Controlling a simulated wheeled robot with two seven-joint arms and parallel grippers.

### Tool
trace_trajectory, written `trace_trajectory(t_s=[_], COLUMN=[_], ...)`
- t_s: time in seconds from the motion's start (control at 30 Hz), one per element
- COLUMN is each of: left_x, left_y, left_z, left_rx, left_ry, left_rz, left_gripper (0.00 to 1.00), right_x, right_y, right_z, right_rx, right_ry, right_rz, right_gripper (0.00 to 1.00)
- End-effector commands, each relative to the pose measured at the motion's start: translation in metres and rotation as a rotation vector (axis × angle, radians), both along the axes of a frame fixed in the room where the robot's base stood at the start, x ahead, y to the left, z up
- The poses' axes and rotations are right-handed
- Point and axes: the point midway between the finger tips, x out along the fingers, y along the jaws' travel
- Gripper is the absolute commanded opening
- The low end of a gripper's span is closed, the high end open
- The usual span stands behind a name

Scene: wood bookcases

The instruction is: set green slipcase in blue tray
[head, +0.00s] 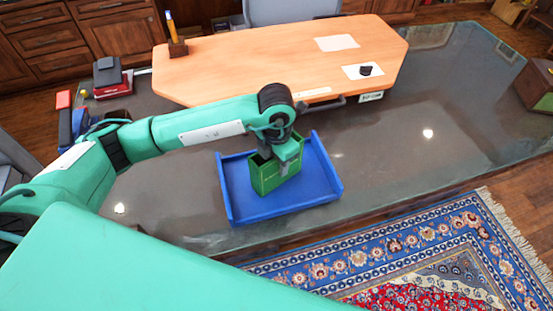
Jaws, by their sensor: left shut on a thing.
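The green slipcase (268,180) stands upright, inside the outline of the blue tray (315,199) in the head view. My left gripper (287,163) is above it, shut on its upper right part. I cannot tell whether the slipcase's base touches the tray floor. The tray lies on the dark glossy table and has raised walls at its left and right. My left arm comes in from the left and covers part of the tray's back edge. My right gripper is not in view.
A light wood board (240,65) with papers and a pencil holder (177,47) lies behind the tray. A red and black box (112,80) stands at the back left. The dark table (420,120) is clear to the tray's right. A patterned rug (400,255) covers the floor in front.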

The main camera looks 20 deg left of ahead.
Motion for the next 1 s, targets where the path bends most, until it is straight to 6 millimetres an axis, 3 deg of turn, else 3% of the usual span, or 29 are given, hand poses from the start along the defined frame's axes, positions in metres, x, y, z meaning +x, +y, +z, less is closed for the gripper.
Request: trace_trajectory(t_s=[0.23,0.27,0.37,0.77,1.0], left_x=[0.0,0.0,0.0,0.0,0.001], left_y=[0.0,0.0,0.0,0.0,0.0], left_z=[-0.004,-0.004,-0.003,0.003,0.047], left_rx=[0.0,0.0,0.001,0.001,-0.001], left_ry=[0.0,0.0,0.001,0.001,-0.004], left_rz=[0.0,0.0,0.0,0.0,-0.002], left_gripper=[0.15,0.43,0.62,0.62,0.62], right_x=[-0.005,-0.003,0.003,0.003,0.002], right_y=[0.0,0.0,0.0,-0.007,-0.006], right_z=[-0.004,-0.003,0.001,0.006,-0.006], right_rx=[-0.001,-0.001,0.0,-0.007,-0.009], right_ry=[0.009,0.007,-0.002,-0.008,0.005], right_rz=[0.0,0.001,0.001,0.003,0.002], right_gripper=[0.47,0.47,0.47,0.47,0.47])
